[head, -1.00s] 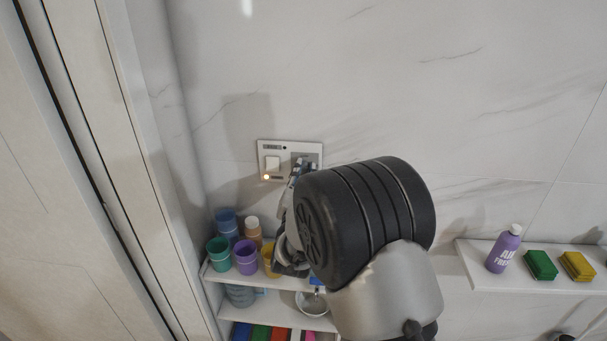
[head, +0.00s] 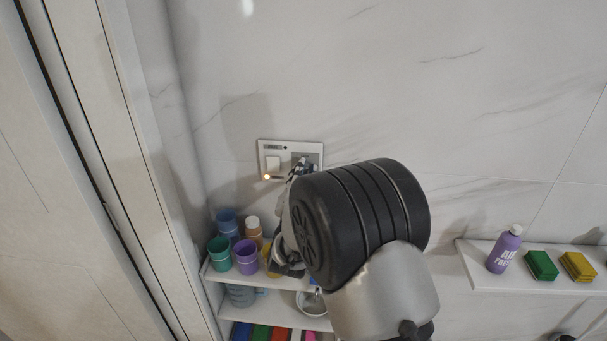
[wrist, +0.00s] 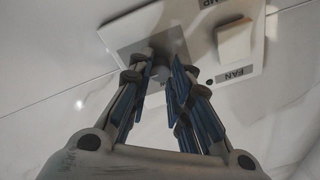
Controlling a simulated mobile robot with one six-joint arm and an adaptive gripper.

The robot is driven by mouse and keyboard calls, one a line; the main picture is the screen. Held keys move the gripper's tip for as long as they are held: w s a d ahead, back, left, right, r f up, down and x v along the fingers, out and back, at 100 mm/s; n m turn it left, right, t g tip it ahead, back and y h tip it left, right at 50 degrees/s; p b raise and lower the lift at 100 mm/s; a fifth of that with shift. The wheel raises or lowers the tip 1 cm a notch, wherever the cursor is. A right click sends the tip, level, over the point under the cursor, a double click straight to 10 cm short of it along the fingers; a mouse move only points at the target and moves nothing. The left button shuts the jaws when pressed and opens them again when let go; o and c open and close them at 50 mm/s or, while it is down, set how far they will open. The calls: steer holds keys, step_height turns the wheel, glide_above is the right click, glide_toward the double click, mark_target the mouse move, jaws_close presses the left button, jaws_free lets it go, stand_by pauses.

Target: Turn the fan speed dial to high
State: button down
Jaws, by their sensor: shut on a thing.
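A white wall plate (head: 264,150) carries a white rocker switch (head: 273,163) on its left and a grey panel with the fan speed dial on its right. In the wrist view the plate (wrist: 258,62) shows turned over, with a "FAN" label, the rocker switch (wrist: 235,42) and the grey dial (wrist: 160,72). My gripper (wrist: 160,80) has its blue-padded fingers around the dial and is shut on it. In the head view my gripper (head: 299,170) reaches the plate's right half and hides the dial. The dial's pointer and setting cannot be read.
Below the plate, a shelf (head: 207,270) holds several coloured cups, including a purple cup (head: 246,256). A right-hand ledge (head: 490,279) holds a purple bottle (head: 504,249) and green (head: 541,265) and yellow sponges (head: 577,266). A door frame stands at left. The wall around the plate is clear.

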steer(key=c, duration=1.4)
jaws_free()
steer(key=shift+c, duration=0.2)
steer(key=s+f, duration=0.1)
steer(key=s, duration=1.1)
steer(key=shift+a+f, duration=0.2)
